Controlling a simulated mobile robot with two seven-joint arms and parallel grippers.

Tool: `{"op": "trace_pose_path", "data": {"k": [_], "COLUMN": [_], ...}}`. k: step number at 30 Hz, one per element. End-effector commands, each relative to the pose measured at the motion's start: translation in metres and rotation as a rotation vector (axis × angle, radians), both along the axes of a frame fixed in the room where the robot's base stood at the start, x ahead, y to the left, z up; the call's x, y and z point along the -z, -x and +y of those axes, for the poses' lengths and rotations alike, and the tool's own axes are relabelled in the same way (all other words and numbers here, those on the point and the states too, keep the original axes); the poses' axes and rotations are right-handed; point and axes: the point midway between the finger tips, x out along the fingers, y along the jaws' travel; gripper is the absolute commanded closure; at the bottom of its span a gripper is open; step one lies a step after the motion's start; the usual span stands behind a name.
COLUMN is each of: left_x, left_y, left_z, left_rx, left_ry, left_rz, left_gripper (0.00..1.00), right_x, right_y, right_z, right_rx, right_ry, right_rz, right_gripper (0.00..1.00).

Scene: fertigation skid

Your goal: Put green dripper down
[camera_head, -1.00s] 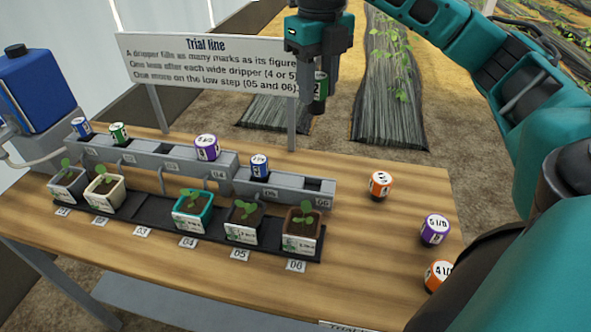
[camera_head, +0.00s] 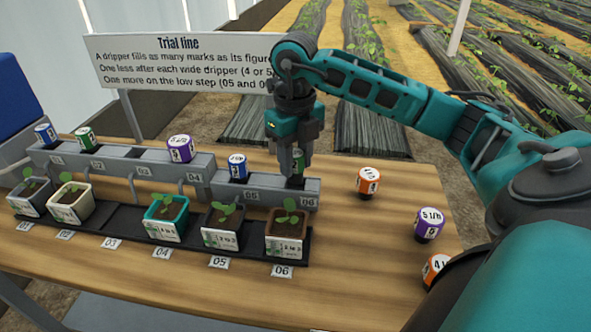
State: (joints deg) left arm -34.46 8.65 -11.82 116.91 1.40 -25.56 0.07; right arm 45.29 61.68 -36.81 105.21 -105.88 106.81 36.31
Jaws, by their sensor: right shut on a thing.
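My right gripper (camera_head: 294,172) points down at the right end of the grey stepped rail (camera_head: 270,194). It is shut on the green dripper (camera_head: 298,160), a small green and white cylinder that its fingers partly hide. The dripper is upright at the socket of place 06 on the low step. I cannot tell whether its lower end is inside the socket. Another green dripper (camera_head: 85,138) stands in the rail near place 02. My left gripper is not in view.
Blue drippers (camera_head: 46,134) (camera_head: 238,166) and a purple dripper (camera_head: 180,148) stand in the rail. Potted seedlings (camera_head: 287,236) line a black tray in front. Orange (camera_head: 369,181) and purple (camera_head: 429,224) drippers stand loose on the table's right. A sign (camera_head: 180,62) stands behind.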

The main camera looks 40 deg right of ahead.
Motion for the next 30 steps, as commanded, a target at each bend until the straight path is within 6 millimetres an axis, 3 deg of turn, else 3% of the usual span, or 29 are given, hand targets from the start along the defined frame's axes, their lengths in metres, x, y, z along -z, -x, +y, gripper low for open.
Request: {"op": "trace_pose_path", "data": {"k": [4,16,17,24,30], "left_x": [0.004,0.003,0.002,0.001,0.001], "left_y": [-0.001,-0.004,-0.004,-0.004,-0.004], "left_z": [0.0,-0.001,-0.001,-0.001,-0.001], "left_rx": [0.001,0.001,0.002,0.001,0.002], "left_ry": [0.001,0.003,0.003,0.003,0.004], "left_rz": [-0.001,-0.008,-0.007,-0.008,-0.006], "left_gripper": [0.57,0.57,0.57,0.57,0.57], "right_x": [0.024,0.031,0.03,0.029,0.029], "right_y": [0.001,0.0,0.0,0.0,0.0], "right_z": [0.0,0.0,0.0,0.0,0.0], "right_rx": [0.0,0.0,0.0,0.0,0.0], "right_ry": [0.0,0.0,0.0,0.0,0.0], "right_rz": [0.003,0.0,0.0,0.0,0.0], "right_gripper": [0.92,0.92,0.62,0.39,0.38]}}
